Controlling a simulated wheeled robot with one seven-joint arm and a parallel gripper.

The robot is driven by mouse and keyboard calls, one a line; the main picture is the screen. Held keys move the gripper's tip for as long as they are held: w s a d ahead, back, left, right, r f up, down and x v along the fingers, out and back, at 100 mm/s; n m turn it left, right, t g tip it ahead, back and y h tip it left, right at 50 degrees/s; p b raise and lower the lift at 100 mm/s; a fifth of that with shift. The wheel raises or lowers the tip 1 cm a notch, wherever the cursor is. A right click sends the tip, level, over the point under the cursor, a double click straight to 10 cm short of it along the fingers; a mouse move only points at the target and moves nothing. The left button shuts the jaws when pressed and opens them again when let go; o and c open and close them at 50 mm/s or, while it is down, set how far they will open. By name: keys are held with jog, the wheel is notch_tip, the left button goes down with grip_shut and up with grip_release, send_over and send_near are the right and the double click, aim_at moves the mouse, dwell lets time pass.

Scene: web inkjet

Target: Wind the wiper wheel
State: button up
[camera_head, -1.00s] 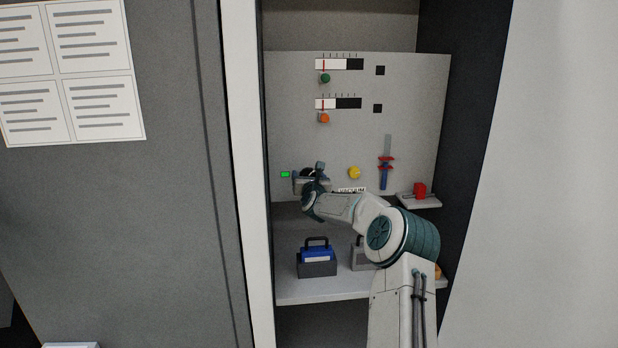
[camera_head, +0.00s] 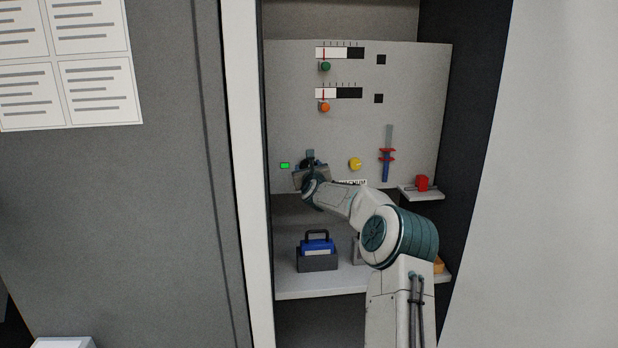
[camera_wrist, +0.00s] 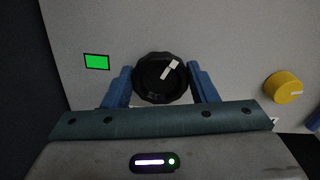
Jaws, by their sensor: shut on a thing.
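The wiper wheel (camera_wrist: 155,80) is a black round knob with a ribbed rim and a pale mark pointing up and to the right. It sits on the grey panel in the wrist view. My gripper (camera_wrist: 163,88) has its two blue fingers on either side of the wheel, shut on it. In the head view my gripper (camera_head: 309,168) is at the lower left of the panel and hides most of the wheel.
A lit green square (camera_wrist: 96,62) is left of the wheel and a yellow knob (camera_wrist: 283,87) is right of it.

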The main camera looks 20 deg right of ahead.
jog(key=n+b, duration=0.3)
jog(key=b, duration=1.2)
jog(key=shift+f+b, duration=0.15)
jog(key=shift+b, duration=0.15)
dwell(5.4)
